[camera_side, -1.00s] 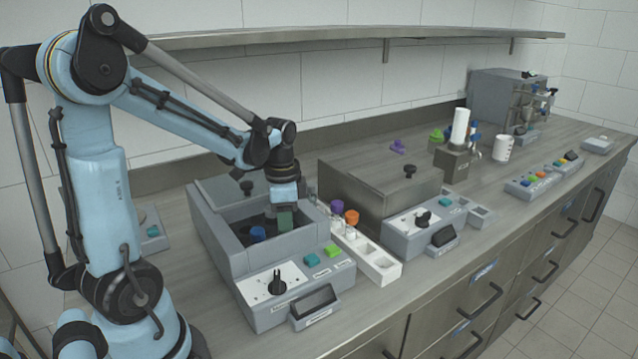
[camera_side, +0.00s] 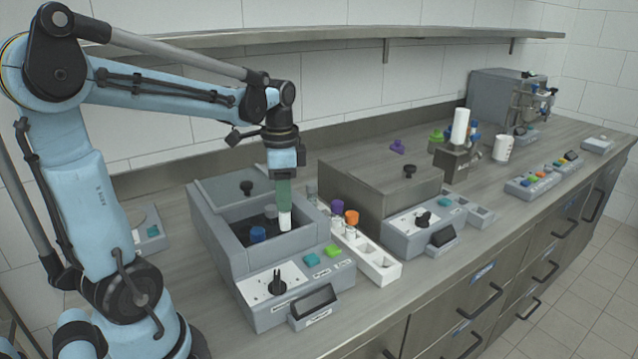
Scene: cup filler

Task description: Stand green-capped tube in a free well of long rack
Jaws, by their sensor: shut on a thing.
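My gripper (camera_side: 285,174) is shut on the green-capped tube (camera_side: 285,218). The tube hangs upright, with its green cap at the top and its white lower part below. In the picture its lower end overlaps the right side of the open grey bath (camera_side: 215,222). The long white rack (camera_side: 384,270) stands just right of the bath. A purple-capped tube (camera_side: 337,208) and an orange-capped tube (camera_side: 351,217) stand in its far part, with a clear-topped tube at the far end. Its near wells look empty.
A blue-capped tube (camera_side: 257,234) stands in the bath. The bath's lid (camera_side: 232,192) lies back behind the opening. A closed steel-lidded unit (camera_side: 365,190) stands right of the rack. A purple piece (camera_side: 397,147) and a green piece (camera_side: 437,136) lie farther back.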

